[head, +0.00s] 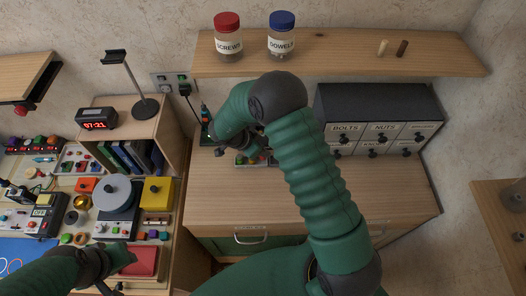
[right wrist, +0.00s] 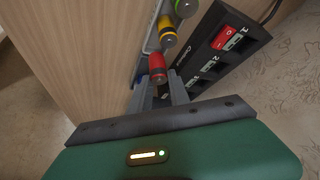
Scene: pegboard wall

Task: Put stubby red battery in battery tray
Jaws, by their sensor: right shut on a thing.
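The stubby red battery (right wrist: 157,66) is at the fingertips of my right gripper (right wrist: 163,84) in the right wrist view. The gripper is shut on it. The battery stands in line with a yellow battery (right wrist: 167,32) and a green battery (right wrist: 186,7). These are along the pale battery tray (right wrist: 152,40); whether the red one is seated in it I cannot tell. In the head view the tray (head: 250,165) lies on the wooden counter, partly hidden by my right arm. My left gripper (head: 124,266) is low at the left near a red box; its fingers are unclear.
A black switch strip (right wrist: 220,50) with numbered outlets lies right beside the tray. A drawer cabinet (head: 378,122) stands at the back right of the counter. A shelf (head: 340,55) with two jars hangs above. The left bench (head: 172,263) is crowded. The counter's right side is clear.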

